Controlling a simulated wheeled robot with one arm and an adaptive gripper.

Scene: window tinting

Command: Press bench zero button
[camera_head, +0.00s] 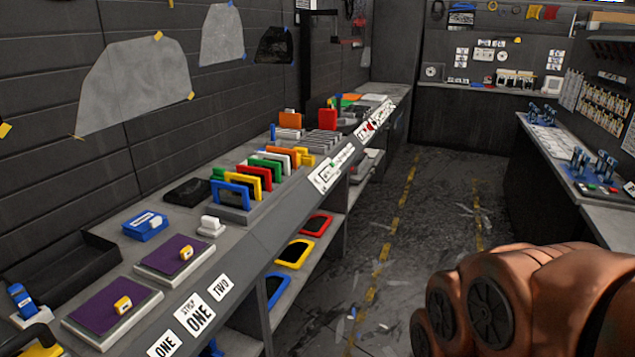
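I cannot make out any button marked zero. My copper-coloured arm fills the lower right. My gripper is not in view.
Two purple pads (110,305) with yellow blocks, a blue box (145,227) and a rack of coloured frames (245,190) stand on the left bench. A black tray (60,265) lies behind. The aisle floor (400,235) between the benches has scraps but is mostly open.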

